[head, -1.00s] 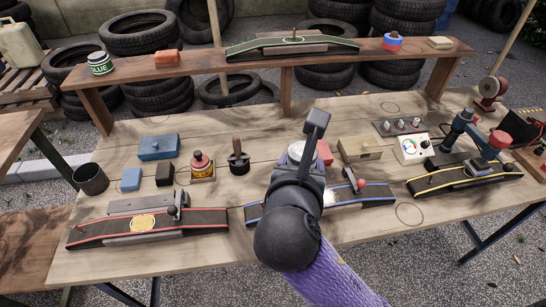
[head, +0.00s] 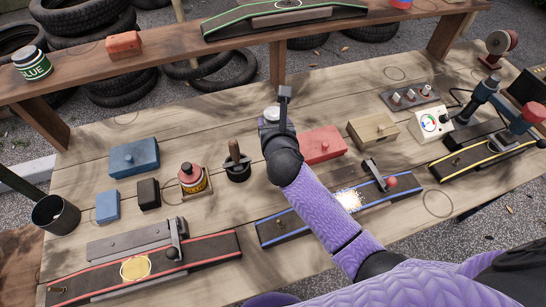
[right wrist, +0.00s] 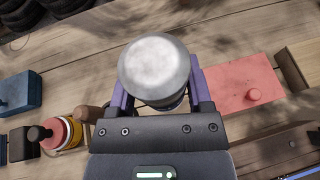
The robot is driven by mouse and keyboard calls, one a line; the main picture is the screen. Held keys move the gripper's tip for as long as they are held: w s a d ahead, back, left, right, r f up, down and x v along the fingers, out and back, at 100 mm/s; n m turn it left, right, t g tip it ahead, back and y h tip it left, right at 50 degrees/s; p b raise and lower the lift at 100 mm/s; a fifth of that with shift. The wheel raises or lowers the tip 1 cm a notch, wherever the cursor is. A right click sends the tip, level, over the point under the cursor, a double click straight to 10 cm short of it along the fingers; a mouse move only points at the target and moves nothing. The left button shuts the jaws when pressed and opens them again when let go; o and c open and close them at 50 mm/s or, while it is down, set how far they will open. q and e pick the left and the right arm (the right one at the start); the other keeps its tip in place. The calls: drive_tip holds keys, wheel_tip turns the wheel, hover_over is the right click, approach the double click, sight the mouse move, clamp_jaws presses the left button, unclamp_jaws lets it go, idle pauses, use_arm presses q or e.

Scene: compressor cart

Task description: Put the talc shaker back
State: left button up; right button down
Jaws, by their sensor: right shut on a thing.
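The talc shaker (head: 271,114), a rounded container with a whitish-grey top, is held in my right gripper (head: 274,123). The right wrist view shows its pale domed top (right wrist: 155,65) between the two purple fingers, which are shut on it. The gripper is over the middle of the bench, behind and left of the red box (head: 318,145). I cannot tell whether the shaker's base touches the wood. A white powdery patch (head: 349,200) lies on the blue-edged strip (head: 288,224). My left gripper is not in view.
A dark-handled tool (head: 237,163) and a red-and-yellow can (head: 192,178) stand left of the gripper. A wooden box (head: 372,130) is at right. Faint ring outlines mark the bench, one at right (head: 438,204). A raised shelf (head: 160,62) runs behind.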

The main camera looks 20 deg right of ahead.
wheel_tip(320, 180, down, 10)
drive_tip(key=b, duration=0.5)
drive_tip(key=shift+r+b, duration=0.2)
drive_tip(key=shift+b, duration=0.15)
drive_tip(key=shift+f+b, duration=0.3)
drive_tip(key=shift+f, duration=0.1)
drive_tip(key=shift+r, duration=0.1)
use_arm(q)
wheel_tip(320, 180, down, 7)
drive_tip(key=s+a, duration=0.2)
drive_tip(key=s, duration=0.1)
use_arm(e)
drive_tip(key=shift+f, duration=0.2)
unclamp_jaws()
drive_tip(key=shift+r, duration=0.15)
drive_tip(key=shift+s+r+p, duration=0.2)
drive_tip(key=shift+r+p, duration=0.05)
drive_tip(key=shift+p, duration=0.1)
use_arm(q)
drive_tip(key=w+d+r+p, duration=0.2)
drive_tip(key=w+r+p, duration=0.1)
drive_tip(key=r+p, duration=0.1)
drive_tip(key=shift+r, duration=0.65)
use_arm(e)
drive_tip(key=v, duration=1.1)
drive_tip(key=shift+s, duration=0.25)
